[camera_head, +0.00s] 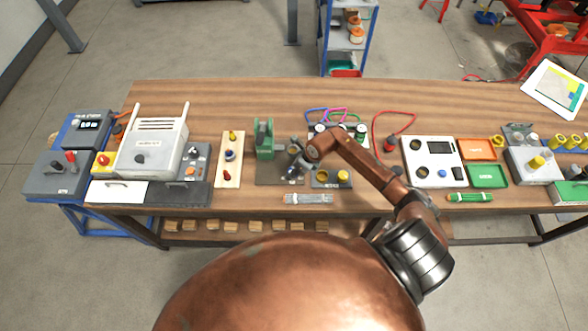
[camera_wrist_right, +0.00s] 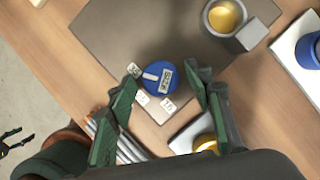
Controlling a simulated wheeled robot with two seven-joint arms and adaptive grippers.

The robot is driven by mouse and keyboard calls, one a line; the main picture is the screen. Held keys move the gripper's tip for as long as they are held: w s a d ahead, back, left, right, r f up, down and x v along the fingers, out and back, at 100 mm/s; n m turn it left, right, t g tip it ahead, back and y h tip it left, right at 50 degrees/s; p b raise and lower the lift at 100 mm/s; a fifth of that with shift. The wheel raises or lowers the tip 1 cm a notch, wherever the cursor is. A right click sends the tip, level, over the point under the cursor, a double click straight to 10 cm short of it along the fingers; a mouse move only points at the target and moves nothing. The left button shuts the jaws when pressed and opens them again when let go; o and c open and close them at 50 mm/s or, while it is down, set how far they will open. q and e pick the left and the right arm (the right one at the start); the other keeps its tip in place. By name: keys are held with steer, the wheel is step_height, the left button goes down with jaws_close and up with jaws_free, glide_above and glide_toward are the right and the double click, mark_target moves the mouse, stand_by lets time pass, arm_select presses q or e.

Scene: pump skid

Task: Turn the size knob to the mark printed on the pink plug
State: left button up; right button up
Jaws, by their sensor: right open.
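The round blue size knob (camera_wrist_right: 158,78) has a white pointer bar and a small printed label on top. The bar's free end points left, near a white number tag (camera_wrist_right: 134,70). Two more tags sit below it, one reading about 16 (camera_wrist_right: 168,105). My right gripper (camera_wrist_right: 167,79) is open, its dark green fingers on either side of the knob in the wrist view; I cannot tell whether they touch it. In the head view my right gripper (camera_head: 297,163) mostly hides the knob. A pink cable (camera_head: 338,114) loops behind; its plug's print is unreadable.
Clear tubes (camera_head: 308,199) lie at the front edge. A red cable (camera_head: 378,125) curves behind my arm.

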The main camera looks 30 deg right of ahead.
arm_select(q)
steer(key=shift+w, duration=0.1)
arm_select(e)
steer(key=shift+c, duration=0.3)
steer(key=c, duration=1.1)
arm_select(q)
steer(key=shift+w, duration=0.1)
steer(key=shift+f, duration=0.1)
